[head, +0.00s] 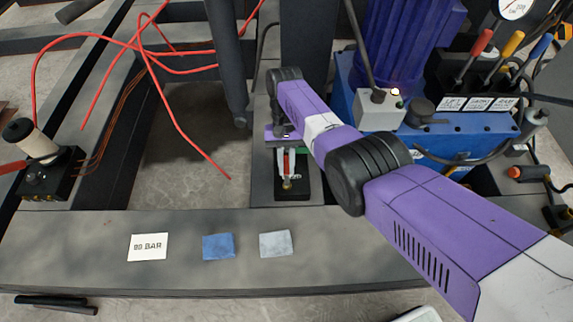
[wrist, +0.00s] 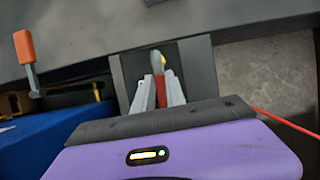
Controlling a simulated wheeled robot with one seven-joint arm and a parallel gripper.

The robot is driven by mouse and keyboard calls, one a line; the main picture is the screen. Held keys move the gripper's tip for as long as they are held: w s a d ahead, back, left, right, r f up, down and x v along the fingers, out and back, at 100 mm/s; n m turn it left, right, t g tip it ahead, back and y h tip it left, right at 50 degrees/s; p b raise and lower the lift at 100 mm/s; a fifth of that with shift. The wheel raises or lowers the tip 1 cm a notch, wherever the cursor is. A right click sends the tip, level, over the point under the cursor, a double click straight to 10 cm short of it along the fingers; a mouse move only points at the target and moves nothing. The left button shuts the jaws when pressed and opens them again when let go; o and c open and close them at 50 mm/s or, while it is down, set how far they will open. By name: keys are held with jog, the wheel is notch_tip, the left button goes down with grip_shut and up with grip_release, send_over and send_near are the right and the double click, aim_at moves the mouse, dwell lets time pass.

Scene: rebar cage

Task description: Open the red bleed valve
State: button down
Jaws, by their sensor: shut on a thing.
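The red bleed valve (head: 287,163) shows as a thin red strip between the fingers of my gripper (head: 286,170), above a black block with a small brass fitting. In the wrist view the red valve part (wrist: 160,92) lies between the two pale fingers of my gripper (wrist: 160,85), with a yellow brass tip just beyond. My gripper points down and is shut on the red valve. The fingers and wrist hide most of the valve, so its turn angle cannot be told.
A blue pump unit (head: 470,143) with red, yellow and blue levers and a gauge (head: 515,7) stands at right. An orange-tipped handle (head: 516,172) sticks out near it. Red hoses (head: 170,100) cross at left. A card (head: 148,247) and two cloths lie on the front beam.

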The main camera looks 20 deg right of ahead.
aim_at(286, 161)
jog(key=c, duration=1.4)
grip_release()
jog(key=shift+o, duration=0.2)
jog(key=p+v, duration=0.1)
jog(key=v, duration=0.6)
jog(key=shift+w+r, duration=0.15)
jog(key=shift+r, duration=0.25)
jog(key=shift+w, duration=0.1)
